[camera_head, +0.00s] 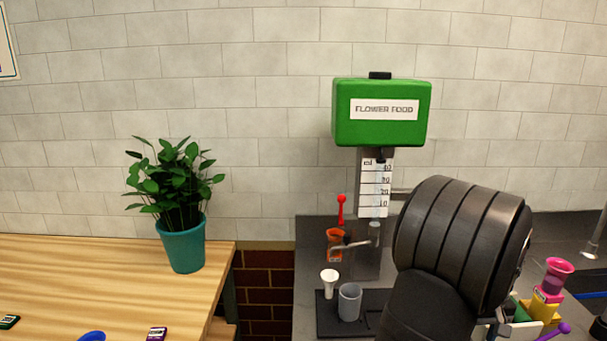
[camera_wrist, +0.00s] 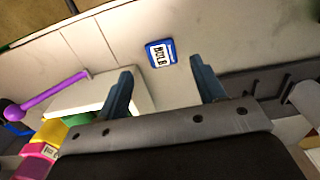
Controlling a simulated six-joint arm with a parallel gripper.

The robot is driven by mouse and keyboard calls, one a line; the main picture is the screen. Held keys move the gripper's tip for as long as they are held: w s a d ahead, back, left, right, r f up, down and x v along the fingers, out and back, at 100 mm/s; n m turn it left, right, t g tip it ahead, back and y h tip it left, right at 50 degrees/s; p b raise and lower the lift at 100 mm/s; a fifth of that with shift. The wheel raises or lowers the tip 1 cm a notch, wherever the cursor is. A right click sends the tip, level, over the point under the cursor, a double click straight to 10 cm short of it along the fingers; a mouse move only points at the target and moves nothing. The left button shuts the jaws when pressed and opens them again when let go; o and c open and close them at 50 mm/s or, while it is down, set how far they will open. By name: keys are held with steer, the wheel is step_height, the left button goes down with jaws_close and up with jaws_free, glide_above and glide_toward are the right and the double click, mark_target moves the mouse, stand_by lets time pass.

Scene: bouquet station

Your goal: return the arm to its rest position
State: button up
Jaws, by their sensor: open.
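My gripper (camera_wrist: 161,68) shows in the wrist view with its two blue-grey fingers spread apart. Nothing is between the fingers at their own depth. A blue packet labelled BULB (camera_wrist: 160,53) lies on a pale surface beyond the fingertips; how far away it is I cannot tell. In the head view my dark arm fills the lower right and hides most of the gripper.
A green FLOWER FOOD dispenser (camera_head: 383,113) stands on the dark counter, with a grey cup (camera_head: 349,301) and white funnel (camera_head: 330,283) below it. A potted plant (camera_head: 183,246) stands on the wooden table. A purple-handled tool (camera_wrist: 50,97) lies near coloured blocks.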

step_height(320, 180, up, 6)
step_height(320, 180, down, 12)
steer(key=shift+f, duration=0.15)
step_height(320, 180, up, 4)
steer(key=shift+f, duration=0.1)
steer(key=s+d+r, duration=0.3)
steer(key=s+r, duration=0.4)
steer(key=s, duration=0.4)
step_height(320, 180, up, 13)
steer(key=w+a+n, duration=0.6)
steer(key=w+a, duration=1.1)
steer(key=w, duration=0.4)
steer(key=shift+w+a+n, duration=0.2)
steer(key=shift+a+n, duration=0.2)
steer(key=shift+d+r, duration=0.1)
